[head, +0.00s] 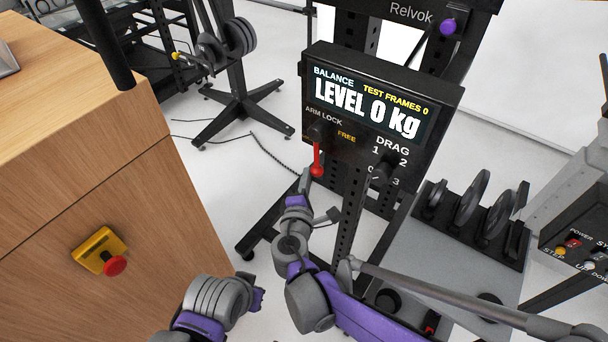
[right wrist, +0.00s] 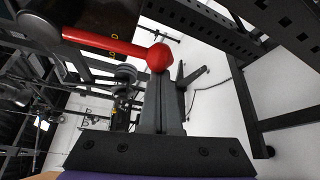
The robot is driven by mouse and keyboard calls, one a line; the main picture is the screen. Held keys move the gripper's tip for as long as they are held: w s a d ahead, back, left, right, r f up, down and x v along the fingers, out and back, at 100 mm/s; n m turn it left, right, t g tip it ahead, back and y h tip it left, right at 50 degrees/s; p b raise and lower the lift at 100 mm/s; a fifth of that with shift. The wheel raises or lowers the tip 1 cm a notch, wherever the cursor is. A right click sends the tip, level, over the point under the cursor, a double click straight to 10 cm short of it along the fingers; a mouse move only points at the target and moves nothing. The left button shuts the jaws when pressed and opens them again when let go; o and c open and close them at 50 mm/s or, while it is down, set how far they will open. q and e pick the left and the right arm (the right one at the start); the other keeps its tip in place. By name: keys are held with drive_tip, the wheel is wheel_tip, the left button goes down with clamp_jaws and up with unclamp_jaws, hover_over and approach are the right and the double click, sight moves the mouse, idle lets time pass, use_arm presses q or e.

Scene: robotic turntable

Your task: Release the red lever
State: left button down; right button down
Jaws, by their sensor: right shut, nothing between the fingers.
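The red lever (head: 317,160) sits under the ARM LOCK label on the dark display panel (head: 340,70). It points down and ends in a red ball; the word FREE is up to its right. In the right wrist view the lever (right wrist: 105,43) runs from a dark hub at upper left to its ball. My right gripper (head: 306,178) is just below and left of the ball in the head view. In the right wrist view its fingers (right wrist: 163,90) are together and empty, tips close to the ball; I cannot tell whether they touch it.
The panel reads LEVEL 0 kg. A DRAG knob (head: 384,172) is right of the lever, beside a perforated upright (head: 350,215). A plate rack (head: 470,205) is at right.

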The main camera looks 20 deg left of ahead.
drive_tip(key=s+d+r+n+g+h+p, duration=0.4)
drive_tip(key=d+r+n+p, duration=0.4)
drive_tip(key=d, duration=0.3)
drive_tip(key=shift+d+h+p, duration=0.2)
drive_tip(key=shift+h+p, duration=0.25)
drive_tip(key=shift+h, duration=0.25)
drive_tip(key=shift+f, duration=0.1)
idle(0.4)
drive_tip(key=s+a+r+b, duration=0.1)
drive_tip(key=s+a, duration=0.2)
drive_tip(key=s, duration=0.6)
